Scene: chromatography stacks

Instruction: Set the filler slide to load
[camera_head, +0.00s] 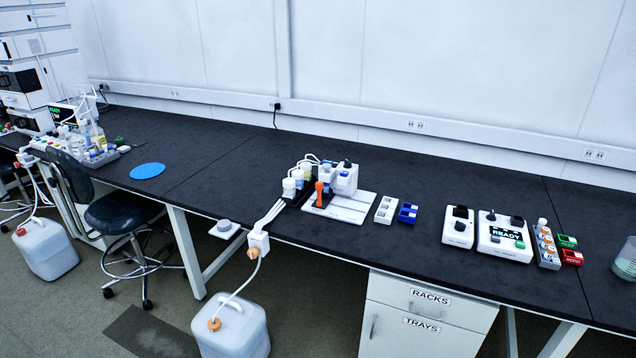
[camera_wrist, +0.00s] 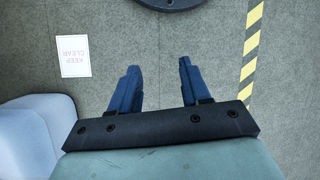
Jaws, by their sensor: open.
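A small filling device (camera_head: 344,178) with a white body stands on the black bench near the middle of the head view. An orange upright handle (camera_head: 320,193) stands at its front, beside a white base plate (camera_head: 345,212) with slots. I cannot tell for sure which part is the filler slide, or its setting; any marks are too small to read. My gripper (camera_wrist: 158,66) shows only in the wrist view, open and empty, with its two blue fingers apart over the grey floor. It is away from the device, which the wrist view does not show.
Right of the device are a white rack (camera_head: 386,210), a blue tray (camera_head: 407,213) and a white box reading READY (camera_head: 505,237). White-capped bottles (camera_head: 290,187) stand at its left. A jug (camera_head: 232,330) and a stool (camera_head: 122,212) stand on the floor. The bench is clear around a blue disc (camera_head: 147,171).

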